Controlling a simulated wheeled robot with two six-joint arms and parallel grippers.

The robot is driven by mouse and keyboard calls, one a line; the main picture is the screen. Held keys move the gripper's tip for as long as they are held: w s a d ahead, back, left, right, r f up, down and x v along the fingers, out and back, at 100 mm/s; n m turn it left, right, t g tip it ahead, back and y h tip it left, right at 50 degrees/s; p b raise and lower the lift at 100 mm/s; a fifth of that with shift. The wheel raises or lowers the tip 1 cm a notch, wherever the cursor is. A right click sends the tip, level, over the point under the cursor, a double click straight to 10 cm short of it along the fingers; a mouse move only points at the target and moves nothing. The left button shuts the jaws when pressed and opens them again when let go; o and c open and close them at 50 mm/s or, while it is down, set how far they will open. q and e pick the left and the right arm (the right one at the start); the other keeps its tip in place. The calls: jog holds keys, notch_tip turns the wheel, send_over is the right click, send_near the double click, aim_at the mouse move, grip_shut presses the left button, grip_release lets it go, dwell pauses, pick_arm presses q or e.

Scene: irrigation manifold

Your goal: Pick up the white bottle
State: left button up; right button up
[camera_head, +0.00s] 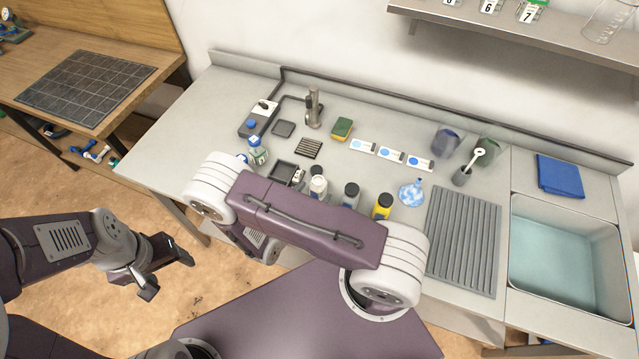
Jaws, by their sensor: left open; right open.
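The white bottle (318,187) with a dark cap stands upright on the grey counter (210,115), behind my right arm's upper link, which hides its lower part. My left gripper (168,273) is open and empty, low at the left over the floor, well apart from the counter and the bottle. My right arm crosses the middle of the view in front of the counter. Its gripper is hidden behind the arm links.
A dark-capped bottle (351,194) and a yellow bottle (383,206) stand right of the white one. A black tray (284,172) lies to its left. A blue-white flask (411,192), ribbed drain mat (464,240) and sink (565,260) are further right.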

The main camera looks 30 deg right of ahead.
jog(key=shift+p+x, duration=0.4)
jog(key=shift+x, duration=0.35)
jog(key=shift+w+d, duration=0.2)
jog(key=shift+d, duration=0.05)
jog(key=shift+w+d+f, duration=0.15)
jog(key=shift+w+f, duration=0.05)
jog(key=p+x, duration=0.1)
jog(key=x, duration=0.3)
jog(key=shift+w+f+p, duration=0.1)
jog(key=shift+p, duration=0.2)
pick_arm(q)
jog(key=shift+s+a+r, duration=0.1)
jog(key=shift+a+r, duration=0.1)
jog(key=shift+r, duration=0.45)
jog(key=shift+s+a+r, duration=0.1)
jog(key=shift+a+r, duration=0.05)
jog(key=shift+r, duration=0.5)
pick_arm(e)
jog(key=shift+w+d+f, duration=0.3)
jog(key=shift+w+d, duration=0.05)
jog(key=c, duration=1.5)
